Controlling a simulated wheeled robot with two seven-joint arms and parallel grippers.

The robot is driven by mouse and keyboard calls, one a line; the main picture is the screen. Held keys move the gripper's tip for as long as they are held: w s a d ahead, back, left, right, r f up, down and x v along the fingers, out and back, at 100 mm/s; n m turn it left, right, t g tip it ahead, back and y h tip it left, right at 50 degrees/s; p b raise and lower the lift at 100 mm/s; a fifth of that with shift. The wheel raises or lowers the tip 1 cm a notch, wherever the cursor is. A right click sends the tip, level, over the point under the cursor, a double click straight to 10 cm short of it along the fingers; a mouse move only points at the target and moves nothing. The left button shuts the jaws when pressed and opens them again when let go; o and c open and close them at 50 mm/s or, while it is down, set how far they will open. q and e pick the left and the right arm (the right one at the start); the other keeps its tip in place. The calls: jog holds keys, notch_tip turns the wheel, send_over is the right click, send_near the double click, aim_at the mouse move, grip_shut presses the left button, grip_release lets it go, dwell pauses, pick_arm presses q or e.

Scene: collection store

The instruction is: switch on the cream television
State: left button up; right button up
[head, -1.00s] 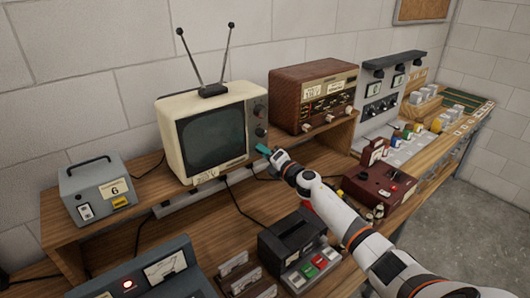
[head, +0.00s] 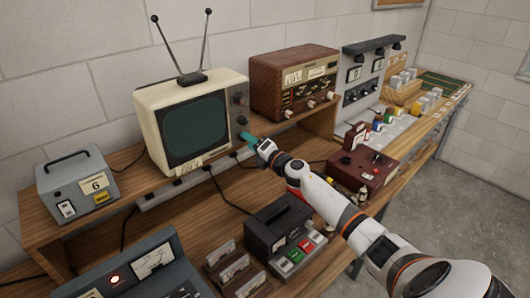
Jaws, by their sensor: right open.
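The cream television (head: 148,126) stands on the raised wooden shelf, with two antennas on top and a dark greenish screen (head: 195,131). Its dark side panel carries two round knobs, an upper one (head: 240,98) and a lower one (head: 241,120). My right gripper (head: 247,138), with teal fingertips, is just below and in front of the lower knob, near the television's lower right corner. I cannot tell whether it touches the set. It holds nothing that I can see. My left gripper is out of view.
A brown wooden radio (head: 294,80) stands right of the television. A grey box marked 6 (head: 77,186) stands left. A power strip (head: 175,194) runs under the shelf edge. A black device with coloured buttons (head: 283,232) and a dark red box (head: 363,172) sit on the lower bench.

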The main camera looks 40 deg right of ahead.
jog(key=s+b, duration=0.2)
jog(key=s, duration=0.8)
jog(key=shift+d+f, duration=0.15)
jog(key=shift+d, duration=0.3)
